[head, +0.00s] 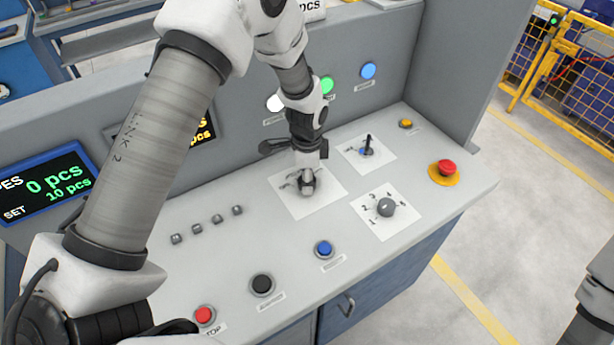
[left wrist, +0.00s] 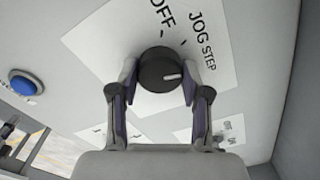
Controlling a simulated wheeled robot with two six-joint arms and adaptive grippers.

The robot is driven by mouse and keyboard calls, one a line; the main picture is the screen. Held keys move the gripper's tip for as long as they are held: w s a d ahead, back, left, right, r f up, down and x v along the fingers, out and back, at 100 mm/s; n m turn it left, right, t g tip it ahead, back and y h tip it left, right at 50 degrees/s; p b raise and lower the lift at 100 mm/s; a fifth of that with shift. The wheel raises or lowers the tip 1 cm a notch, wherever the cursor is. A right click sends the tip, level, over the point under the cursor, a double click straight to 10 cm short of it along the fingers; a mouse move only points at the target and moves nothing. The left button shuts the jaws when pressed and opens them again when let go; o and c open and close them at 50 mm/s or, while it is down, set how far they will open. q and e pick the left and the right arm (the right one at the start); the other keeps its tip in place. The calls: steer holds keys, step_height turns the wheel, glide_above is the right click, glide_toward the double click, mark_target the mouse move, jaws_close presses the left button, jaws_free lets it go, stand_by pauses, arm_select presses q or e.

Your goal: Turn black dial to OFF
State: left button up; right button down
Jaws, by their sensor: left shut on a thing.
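The black dial (left wrist: 158,69) sits on a white plate (left wrist: 217,82) with OFF and JOG STEP printed on it. In the left wrist view its white pointer line lies to the right of the dial's middle and points rightward, not at the OFF mark (left wrist: 162,14) above. My left gripper (left wrist: 158,78) is shut on the dial, one finger on each side. In the head view my left gripper (head: 307,184) comes down onto the plate (head: 325,197) and hides most of the dial. My right gripper is out of view.
A numbered grey selector (head: 386,207) and a black lever switch (head: 368,147) stand close to the right. A red mushroom button (head: 446,168) is near the right edge. Blue (head: 324,248), black (head: 262,284) and red (head: 204,315) buttons line the front. Indicator lights (head: 326,84) are behind.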

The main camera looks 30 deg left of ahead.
arm_select(q)
steer(key=n, duration=0.3)
steer(key=shift+n+p, duration=0.4)
steer(key=n, duration=0.3)
steer(key=shift+n, duration=0.4)
steer(key=n+p, duration=0.1)
steer(key=n, duration=0.2)
steer(key=shift+f+n, duration=0.1)
steer(key=shift+n, duration=2)
steer(key=o, duration=1.1)
steer(key=shift+o, duration=0.2)
